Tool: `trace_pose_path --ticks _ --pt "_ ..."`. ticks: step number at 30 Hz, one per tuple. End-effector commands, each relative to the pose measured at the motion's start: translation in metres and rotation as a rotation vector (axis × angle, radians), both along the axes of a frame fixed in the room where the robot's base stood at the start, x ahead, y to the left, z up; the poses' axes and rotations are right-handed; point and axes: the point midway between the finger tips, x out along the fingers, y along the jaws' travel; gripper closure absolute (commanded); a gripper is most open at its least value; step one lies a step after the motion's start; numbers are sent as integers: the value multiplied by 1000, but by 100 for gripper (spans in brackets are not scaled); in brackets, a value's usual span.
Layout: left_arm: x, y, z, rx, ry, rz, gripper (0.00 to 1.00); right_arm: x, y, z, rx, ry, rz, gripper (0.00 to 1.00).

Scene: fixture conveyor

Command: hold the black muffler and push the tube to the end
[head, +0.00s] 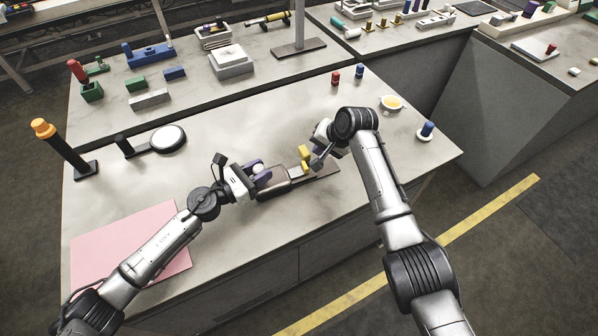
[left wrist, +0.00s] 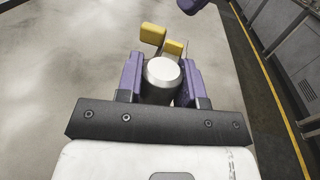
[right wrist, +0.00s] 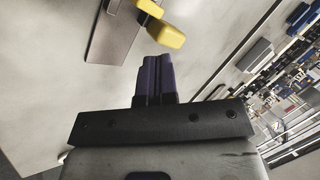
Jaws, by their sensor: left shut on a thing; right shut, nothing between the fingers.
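My left gripper (head: 262,180) is shut on a dark cylindrical body with a pale round end, which I take as the black muffler. Its purple fingers stand on both sides of the muffler (left wrist: 162,72) in the left wrist view. The muffler is at the left end of a low dark fixture (head: 322,172) on the table. My right gripper (head: 317,160) is shut and empty beside yellow blocks (head: 304,153) at the fixture. In the right wrist view its purple fingers (right wrist: 156,60) are together, just short of a yellow block (right wrist: 165,33). I cannot make out the tube separately.
A pink sheet (head: 125,245) lies at the front left. A round white-topped device (head: 167,139) and an orange-topped post (head: 45,130) stand at the left. Red (head: 335,78) and blue (head: 359,71) pieces and a yellow-filled dish (head: 391,103) stand behind right.

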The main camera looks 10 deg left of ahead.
Motion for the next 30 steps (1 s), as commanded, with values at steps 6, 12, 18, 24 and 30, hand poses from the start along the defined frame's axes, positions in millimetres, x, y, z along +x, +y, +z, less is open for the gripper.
trace_pose_path --ticks 6,12,18,24,30 --pt "0 0 -1 1 1 -1 100 4 -8 15 -1 0 0 100" --pt "0 0 -1 1 1 0 100 4 -8 -1 1 3 -1 100" --pt "0 0 -1 1 1 0 100 3 -8 -27 0 3 -2 100" --pt "0 0 -1 1 2 0 100 4 -8 -49 1 2 -1 100" --pt "0 0 -1 1 1 0 100 4 -7 -65 1 0 -1 100"
